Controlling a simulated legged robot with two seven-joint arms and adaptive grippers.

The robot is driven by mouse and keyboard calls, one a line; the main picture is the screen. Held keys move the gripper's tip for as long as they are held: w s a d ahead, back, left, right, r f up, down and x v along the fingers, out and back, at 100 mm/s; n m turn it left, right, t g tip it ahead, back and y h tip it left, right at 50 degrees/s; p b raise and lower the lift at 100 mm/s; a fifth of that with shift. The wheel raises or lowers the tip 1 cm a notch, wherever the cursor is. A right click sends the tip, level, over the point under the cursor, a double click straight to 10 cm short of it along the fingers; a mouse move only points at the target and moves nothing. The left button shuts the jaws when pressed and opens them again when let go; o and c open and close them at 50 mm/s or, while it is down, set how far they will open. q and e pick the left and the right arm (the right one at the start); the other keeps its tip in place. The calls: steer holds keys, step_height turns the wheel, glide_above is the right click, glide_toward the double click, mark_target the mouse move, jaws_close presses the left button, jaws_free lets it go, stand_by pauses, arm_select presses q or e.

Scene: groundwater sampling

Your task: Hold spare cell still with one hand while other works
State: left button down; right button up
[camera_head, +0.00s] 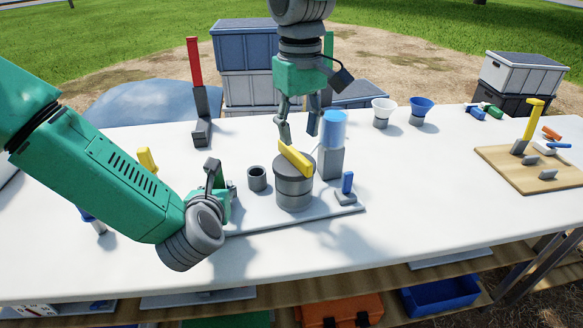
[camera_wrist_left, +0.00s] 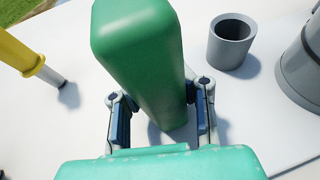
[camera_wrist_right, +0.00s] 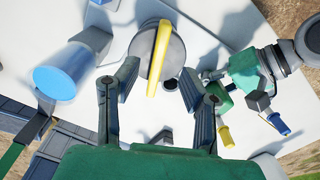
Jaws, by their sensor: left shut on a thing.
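A green block with rounded edges (camera_wrist_left: 140,55) stands between the fingers of my left gripper (camera_wrist_left: 160,100), and the fingers press on both its sides. I cannot tell for certain whether this block is the spare cell. In the head view my left gripper (camera_head: 222,198) is at the left end of a grey base plate (camera_head: 300,223). My right gripper (camera_head: 298,125) is open and empty above a grey cylinder (camera_head: 293,190) with a yellow bar (camera_head: 295,158) across its top. In the right wrist view the bar (camera_wrist_right: 158,60) lies ahead of the open fingers (camera_wrist_right: 158,78).
A small grey cup (camera_head: 257,179) stands between the left gripper and the cylinder. A blue container (camera_head: 333,130) on a grey block (camera_head: 330,163) and a blue-handled part (camera_head: 347,184) are right of it. A wooden board (camera_head: 530,172) is far right. The front of the table is clear.

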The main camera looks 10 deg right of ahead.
mark_target(299, 155)
steer(key=shift+s+f, duration=0.1)
steer(key=shift+f, duration=2.95)
jaws_close()
